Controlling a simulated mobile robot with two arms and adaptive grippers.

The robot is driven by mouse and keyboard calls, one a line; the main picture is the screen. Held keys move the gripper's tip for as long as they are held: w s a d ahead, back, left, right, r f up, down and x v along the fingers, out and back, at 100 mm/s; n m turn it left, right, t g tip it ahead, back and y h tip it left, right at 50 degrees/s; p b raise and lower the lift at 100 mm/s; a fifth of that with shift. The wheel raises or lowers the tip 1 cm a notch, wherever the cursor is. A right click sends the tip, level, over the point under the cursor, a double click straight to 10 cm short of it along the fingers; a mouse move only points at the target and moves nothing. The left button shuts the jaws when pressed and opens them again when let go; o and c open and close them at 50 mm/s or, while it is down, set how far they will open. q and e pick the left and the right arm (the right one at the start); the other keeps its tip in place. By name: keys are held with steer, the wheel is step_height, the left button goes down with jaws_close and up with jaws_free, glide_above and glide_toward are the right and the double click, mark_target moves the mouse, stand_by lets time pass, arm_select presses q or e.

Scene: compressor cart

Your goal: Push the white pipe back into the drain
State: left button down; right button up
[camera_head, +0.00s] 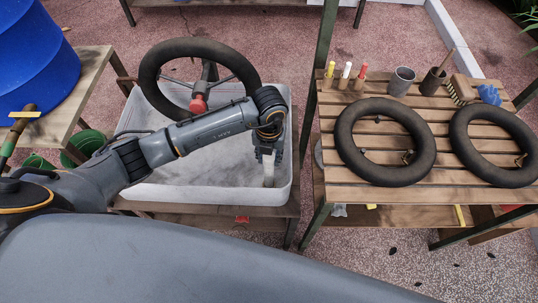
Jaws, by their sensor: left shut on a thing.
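The white pipe (268,179) is short and stands roughly upright near the right front corner inside the white tub (205,196). My left arm reaches in from the left over the tub. My left gripper (268,160) points down and is shut on the upper part of the white pipe. The fingers hide the pipe's top. The drain is not visible; I cannot tell how the pipe's lower end sits in it. My right gripper is out of view.
A black tire (153,66) with a red-capped part (198,104) stands at the tub's back. On the right, a slatted table (350,188) holds two inner tubes (345,150) (462,150), cups and markers. A blue barrel (30,55) stands on a wooden bench at left.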

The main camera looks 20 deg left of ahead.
arm_select(q)
steer(key=shift+f+b, duration=1.35)
steer(key=shift+f, duration=0.3)
steer(key=c, duration=0.8)
jaws_free()
steer(key=shift+c, duration=0.2)
step_height(320, 180, up, 12)
steer(key=shift+r, duration=0.1)
